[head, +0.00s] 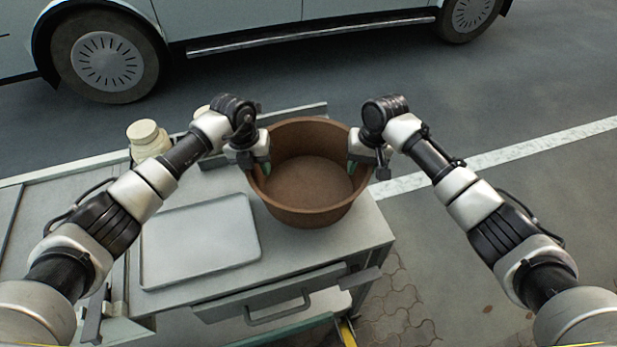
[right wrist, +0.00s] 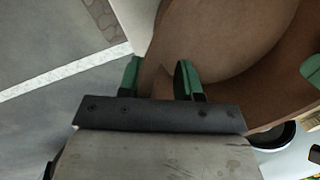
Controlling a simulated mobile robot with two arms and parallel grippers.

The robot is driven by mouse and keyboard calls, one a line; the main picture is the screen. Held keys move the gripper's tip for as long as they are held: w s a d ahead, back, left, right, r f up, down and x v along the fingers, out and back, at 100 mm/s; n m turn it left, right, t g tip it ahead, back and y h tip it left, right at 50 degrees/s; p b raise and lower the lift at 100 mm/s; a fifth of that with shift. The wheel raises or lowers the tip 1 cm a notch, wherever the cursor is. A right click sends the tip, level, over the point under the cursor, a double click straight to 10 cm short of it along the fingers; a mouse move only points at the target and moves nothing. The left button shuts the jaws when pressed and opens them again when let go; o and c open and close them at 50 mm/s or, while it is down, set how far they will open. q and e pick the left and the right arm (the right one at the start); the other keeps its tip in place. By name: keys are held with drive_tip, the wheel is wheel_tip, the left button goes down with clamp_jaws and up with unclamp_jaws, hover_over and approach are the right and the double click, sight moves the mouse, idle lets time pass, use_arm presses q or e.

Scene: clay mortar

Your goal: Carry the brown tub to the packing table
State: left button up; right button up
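The brown tub (head: 310,212) is a round, deep, empty bowl over the right part of a grey worktop (head: 290,258). I cannot tell whether its base touches the top. My left gripper (head: 258,166) is at the tub's left rim, shut on its wall. My right gripper (head: 360,160) is at the right rim; in the right wrist view its green fingers (right wrist: 158,80) stand on both sides of the tub's wall (right wrist: 220,45), shut on it. The tub looks level. No packing table can be picked out for certain.
A grey tray (head: 200,240) lies on the worktop left of the tub. A cream jar (head: 147,138) stands at the back left. A drawer with a handle (head: 278,308) is at the front. A parked vehicle (head: 270,22) is beyond. Open pavement (head: 480,200) with a white line lies to the right.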

use_arm(q)
drive_tip(key=shift+f, duration=0.1)
drive_tip(key=shift+c, duration=0.5)
use_arm(e)
drive_tip(key=shift+f, duration=0.1)
drive_tip(key=shift+c, duration=0.5)
use_arm(q)
clamp_jaws()
use_arm(e)
clamp_jaws()
use_arm(q)
drive_tip(key=shift+d, duration=0.1)
use_arm(e)
drive_tip(key=shift+a+r, duration=0.1)
drive_tip(key=shift+r, duration=0.1)
